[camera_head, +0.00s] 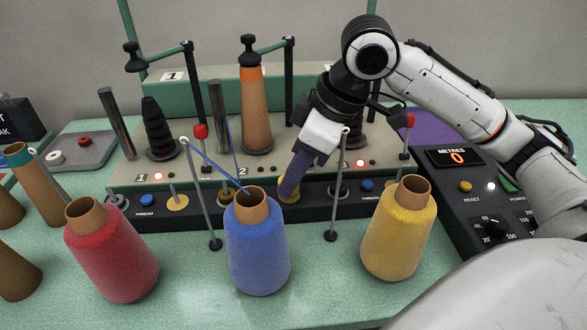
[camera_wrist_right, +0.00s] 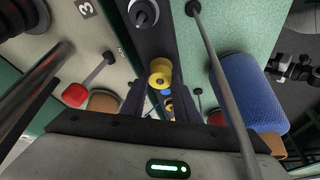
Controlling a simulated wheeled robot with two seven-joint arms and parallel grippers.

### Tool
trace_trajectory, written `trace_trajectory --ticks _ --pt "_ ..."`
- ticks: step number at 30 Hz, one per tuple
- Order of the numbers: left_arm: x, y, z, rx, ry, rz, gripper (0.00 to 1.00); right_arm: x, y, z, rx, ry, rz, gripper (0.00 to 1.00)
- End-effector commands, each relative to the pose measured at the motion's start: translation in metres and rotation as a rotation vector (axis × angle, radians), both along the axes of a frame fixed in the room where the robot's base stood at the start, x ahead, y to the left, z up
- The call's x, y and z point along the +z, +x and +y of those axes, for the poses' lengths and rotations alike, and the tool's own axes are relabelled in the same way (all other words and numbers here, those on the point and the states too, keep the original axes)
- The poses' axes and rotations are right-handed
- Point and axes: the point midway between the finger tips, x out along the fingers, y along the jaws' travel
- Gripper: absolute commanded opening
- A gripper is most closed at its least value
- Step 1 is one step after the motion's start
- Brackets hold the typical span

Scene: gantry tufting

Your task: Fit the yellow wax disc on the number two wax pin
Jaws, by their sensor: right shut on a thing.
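The yellow wax disc (camera_head: 289,196) is at the front of the number two station, on or just above the dark front rail; I cannot tell whether it is seated on the pin. The number two wax pin is hidden by the disc and the fingers. My right gripper (camera_head: 288,188) reaches down from the upper right and is shut on the disc. In the right wrist view the disc (camera_wrist_right: 160,73) shows between the fingertips (camera_wrist_right: 160,84). My left gripper is not in view.
A blue thread cone (camera_head: 257,250) stands just in front, with red (camera_head: 112,255) and yellow (camera_head: 398,235) cones either side. Thin guide rods (camera_head: 338,200) rise close beside the gripper. A control box (camera_head: 470,190) is at the right.

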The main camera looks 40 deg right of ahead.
Motion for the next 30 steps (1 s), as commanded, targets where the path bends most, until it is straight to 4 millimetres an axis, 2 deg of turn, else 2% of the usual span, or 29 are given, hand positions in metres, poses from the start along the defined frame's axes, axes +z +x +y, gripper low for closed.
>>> trace_trajectory --ticks 19,20,23,30 --pt "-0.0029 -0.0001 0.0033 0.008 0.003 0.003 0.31 -0.0043 -0.0001 0.0000 0.000 0.000 0.000 0.07" --pt "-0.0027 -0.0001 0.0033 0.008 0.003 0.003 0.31 -0.0041 -0.0001 0.0001 0.000 0.000 0.000 0.31" --pt "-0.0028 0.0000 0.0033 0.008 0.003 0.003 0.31 -0.0041 -0.0002 0.0000 0.000 -0.001 0.001 0.48" --pt "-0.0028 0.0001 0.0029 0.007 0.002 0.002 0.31 -0.0043 -0.0004 -0.0002 0.000 0.000 0.002 0.49"
